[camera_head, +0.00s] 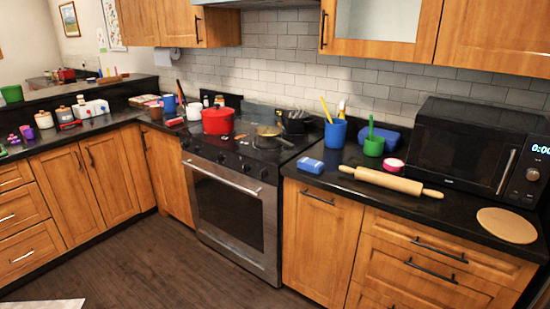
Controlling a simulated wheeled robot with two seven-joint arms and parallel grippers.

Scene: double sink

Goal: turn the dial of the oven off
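The oven (232,210) is a steel-fronted range with a dark window, set between wooden cabinets in the middle of the head view. A row of small dark dials (222,158) runs along its front panel above the steel door handle (218,177). The dials are too small to tell which way each is turned. A red pot (218,121) and a pan (269,131) stand on the cooktop. Neither of my grippers shows in the head view.
Wooden floor (150,255) in front of the oven is clear. The right counter holds a rolling pin (388,180), a blue box (311,165), a blue cup (335,134), a green cup (373,146) and a microwave (460,150). Cabinet and drawer handles stick out on both sides.

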